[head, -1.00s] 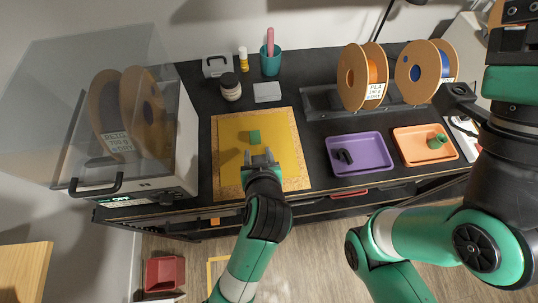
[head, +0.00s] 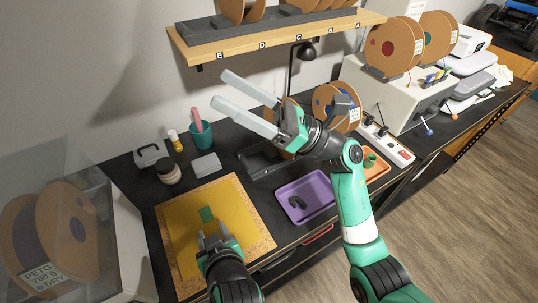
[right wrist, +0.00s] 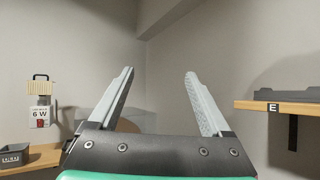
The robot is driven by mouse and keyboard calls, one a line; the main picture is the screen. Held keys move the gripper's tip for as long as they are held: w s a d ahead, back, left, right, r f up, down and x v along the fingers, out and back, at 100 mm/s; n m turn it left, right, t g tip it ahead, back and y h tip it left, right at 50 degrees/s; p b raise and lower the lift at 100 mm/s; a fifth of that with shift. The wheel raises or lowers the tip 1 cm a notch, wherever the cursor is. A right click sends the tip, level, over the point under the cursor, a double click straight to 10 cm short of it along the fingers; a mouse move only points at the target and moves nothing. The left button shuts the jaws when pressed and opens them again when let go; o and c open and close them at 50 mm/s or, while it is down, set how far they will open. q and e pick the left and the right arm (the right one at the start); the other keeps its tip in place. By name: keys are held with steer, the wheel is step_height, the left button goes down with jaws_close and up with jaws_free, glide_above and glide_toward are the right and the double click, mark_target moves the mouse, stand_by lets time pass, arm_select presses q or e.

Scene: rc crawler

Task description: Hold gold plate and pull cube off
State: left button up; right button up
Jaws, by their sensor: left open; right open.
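The gold plate (head: 183,236) lies on a speckled tan mat (head: 248,213) on the black bench at lower left in the head view. A small green cube (head: 206,214) sits on the plate. My left gripper (head: 213,237) is open over the plate, just on the near side of the cube; whether its fingers touch the plate cannot be told. My right gripper (head: 236,98) is raised high above the bench, open and empty, pointing left.
A purple tray (head: 318,188) with a dark part and an orange tray (head: 379,172) with a green part lie to the right. A jar (head: 168,171) and a teal cup (head: 200,138) stand behind the mat. A shelf (head: 270,38) hangs above. A clear-lidded box with a spool (head: 45,235) is at left.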

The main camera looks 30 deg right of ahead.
step_height(320, 180, down, 18)
steer(key=a+n+g+h, duration=0.2)
steer(key=n+g+h, duration=0.2)
steer(key=g, duration=0.2)
steer(key=s+d+f+n+g+h, duration=0.1)
steer(key=s+f+g, duration=0.1)
steer(key=f, duration=0.3)
steer(key=s+d+f+n+g+h, duration=0.1)
steer(key=s+f+g, duration=0.1)
steer(key=s+f, duration=0.2)
steer(key=s+d+f+n+g+h, duration=0.1)
steer(key=s+f+g+h, duration=0.1)
steer(key=f, duration=0.5)
steer(key=shift+s+g, duration=0.4)
steer(key=x, duration=1.1)
steer(key=shift+a, duration=0.3)
jaws_close()
arm_select(q)
steer(key=o, duration=0.4)
